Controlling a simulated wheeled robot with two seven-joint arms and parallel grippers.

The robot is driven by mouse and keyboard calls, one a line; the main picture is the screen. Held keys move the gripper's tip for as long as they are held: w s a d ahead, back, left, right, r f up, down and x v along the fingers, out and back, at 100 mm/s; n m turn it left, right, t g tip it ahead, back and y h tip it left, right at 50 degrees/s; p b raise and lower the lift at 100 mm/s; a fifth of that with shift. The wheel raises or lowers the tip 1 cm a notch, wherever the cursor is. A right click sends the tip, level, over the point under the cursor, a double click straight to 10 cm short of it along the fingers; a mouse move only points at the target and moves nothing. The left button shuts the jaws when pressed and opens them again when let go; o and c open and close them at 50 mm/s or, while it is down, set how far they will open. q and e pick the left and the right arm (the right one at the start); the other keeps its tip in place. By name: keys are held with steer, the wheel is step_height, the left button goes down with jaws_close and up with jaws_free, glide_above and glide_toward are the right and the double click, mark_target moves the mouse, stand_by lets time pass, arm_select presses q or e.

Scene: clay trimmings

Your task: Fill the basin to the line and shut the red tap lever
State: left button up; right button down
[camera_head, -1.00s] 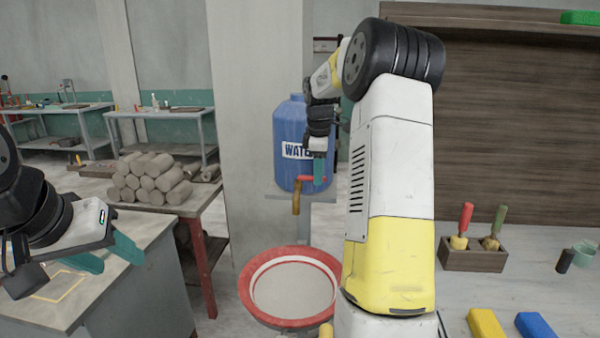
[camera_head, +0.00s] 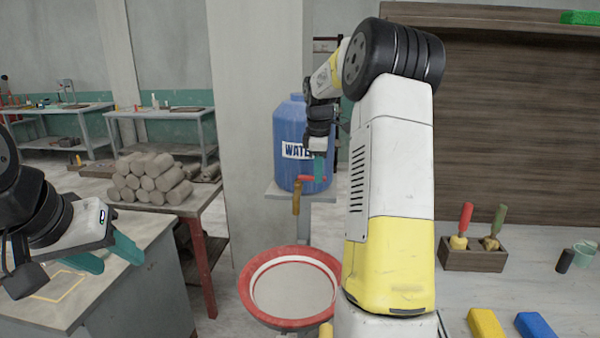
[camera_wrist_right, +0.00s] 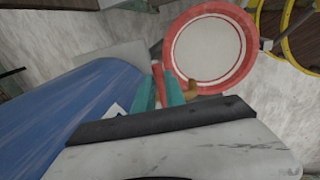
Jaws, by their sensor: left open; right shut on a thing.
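The blue water barrel (camera_head: 287,125) stands on a stand behind the basin. Its brass tap (camera_head: 296,200) points down, with the red tap lever (camera_head: 308,178) lying roughly level on top. My right gripper (camera_head: 319,170) is at the lever; in the right wrist view its teal fingers (camera_wrist_right: 159,92) are closed on the red lever (camera_wrist_right: 158,72). The red basin (camera_head: 245,288), with a pale band inside its rim, is below the tap and also shows in the right wrist view (camera_wrist_right: 243,28). Its inside looks pale grey; I cannot make out a water level or stream. My left gripper (camera_head: 112,258) is open and empty.
A grey cabinet (camera_head: 150,290) is under my left gripper. Clay rolls (camera_head: 150,178) are stacked on a table behind it. On the right bench are a wooden tool holder (camera_head: 470,260), a yellow block (camera_head: 486,323) and a blue block (camera_head: 535,325). My right arm hides part of the basin's right side.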

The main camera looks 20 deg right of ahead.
steer(key=shift+a, duration=0.1)
stand_by(0.7)
steer(key=m, duration=0.1)
steer(key=s+a+m, duration=0.1)
steer(key=m, duration=0.1)
steer(key=s+a+m, duration=0.1)
steer(key=m, duration=0.1)
steer(key=shift+g+h, duration=0.3)
steer(key=shift+h, duration=0.1)
steer(key=c, duration=1.4)
jaws_free()
steer(key=shift+r, duration=0.1)
steer(key=r, duration=0.5)
steer(key=s+a+r, duration=0.1)
steer(key=r, duration=0.1)
steer(key=shift+a+r, duration=0.1)
steer(key=shift+r, duration=0.2)
